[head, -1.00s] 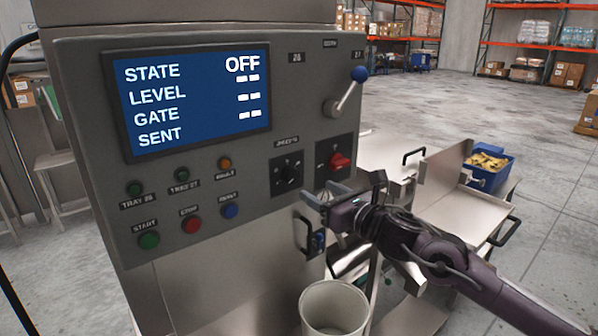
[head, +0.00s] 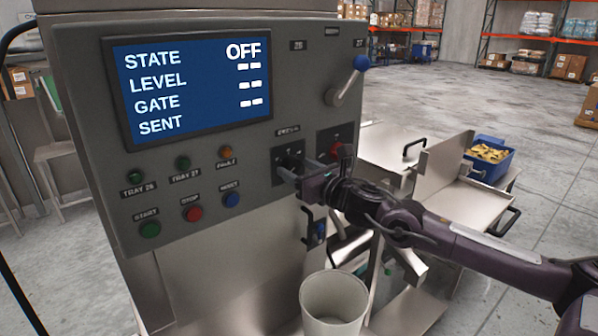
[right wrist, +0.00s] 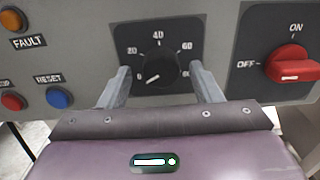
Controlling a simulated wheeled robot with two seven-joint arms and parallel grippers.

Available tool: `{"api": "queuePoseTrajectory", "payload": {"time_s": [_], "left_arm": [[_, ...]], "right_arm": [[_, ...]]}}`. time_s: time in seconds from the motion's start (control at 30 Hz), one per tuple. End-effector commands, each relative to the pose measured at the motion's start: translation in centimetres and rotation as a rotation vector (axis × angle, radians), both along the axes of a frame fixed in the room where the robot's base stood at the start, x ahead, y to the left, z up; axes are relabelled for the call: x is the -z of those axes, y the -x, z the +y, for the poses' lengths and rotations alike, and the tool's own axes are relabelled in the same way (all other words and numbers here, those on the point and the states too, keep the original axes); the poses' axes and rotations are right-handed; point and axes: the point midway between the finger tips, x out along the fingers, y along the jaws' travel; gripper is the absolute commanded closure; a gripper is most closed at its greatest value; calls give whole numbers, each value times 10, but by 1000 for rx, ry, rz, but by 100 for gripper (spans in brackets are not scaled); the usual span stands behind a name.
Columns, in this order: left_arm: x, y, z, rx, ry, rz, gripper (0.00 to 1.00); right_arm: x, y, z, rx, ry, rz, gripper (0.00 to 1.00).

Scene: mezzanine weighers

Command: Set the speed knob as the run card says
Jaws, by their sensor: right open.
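The black speed knob (right wrist: 161,68) sits on a dark dial plate (right wrist: 182,32) marked from 0 upward through 20, 40 and 60. Its white pointer line slants down-left, toward the 0 mark. In the head view the dial plate is partly covered by my right gripper (head: 300,169). The right gripper is open, with one finger on each side of the knob in the right wrist view; I cannot tell whether they touch it. No run card can be made out. My left gripper is not in view.
The red switch (right wrist: 290,64) is close right of the dial, its handle lying toward OFF. The screen (head: 195,90) reads STATE OFF. A blue-tipped lever (head: 347,82) stands above right. Several buttons are left of the dial. A pale bin (head: 333,300) stands below.

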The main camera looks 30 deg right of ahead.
Motion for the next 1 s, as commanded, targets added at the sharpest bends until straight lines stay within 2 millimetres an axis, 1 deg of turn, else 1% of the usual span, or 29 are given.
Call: {"api": "queuePoseTrajectory", "payload": {"time_s": [0.2,0.47,0.5,0.83,1.0], "left_arm": [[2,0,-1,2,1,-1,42],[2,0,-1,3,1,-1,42],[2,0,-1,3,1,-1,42],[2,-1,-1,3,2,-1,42],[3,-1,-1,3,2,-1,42]], "right_arm": [[-1,-4,-1,3,3,0,42],[0,-4,-1,3,3,1,42],[0,-4,-1,3,3,1,43],[0,-4,-1,3,2,0,86],[0,-4,-1,3,-6,0,86]]}}
